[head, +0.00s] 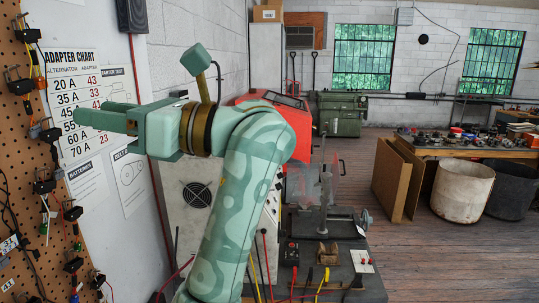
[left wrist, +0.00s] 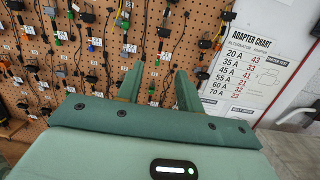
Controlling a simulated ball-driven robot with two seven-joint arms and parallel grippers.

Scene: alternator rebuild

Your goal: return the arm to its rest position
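My left arm rises through the middle of the head view and bends to the left at the wrist. My left gripper (head: 95,112) points left, in front of the adapter chart (head: 85,75) on the wall. In the left wrist view the two fingers of the gripper (left wrist: 158,82) stand apart with a gap between them, and I see nothing held. The gripper faces the pegboard (left wrist: 95,60) hung with adapters and leads. How far the fingertips are from the board is hard to tell. My right gripper is not in view.
A test bench (head: 345,285) with leads and a clear guard stands right of my arm, beside a red machine (head: 297,118). Cardboard panels (head: 389,180), a pale bin (head: 462,190) and a parts-covered table (head: 470,153) are farther right. Wooden floor (head: 440,255) lies open at lower right.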

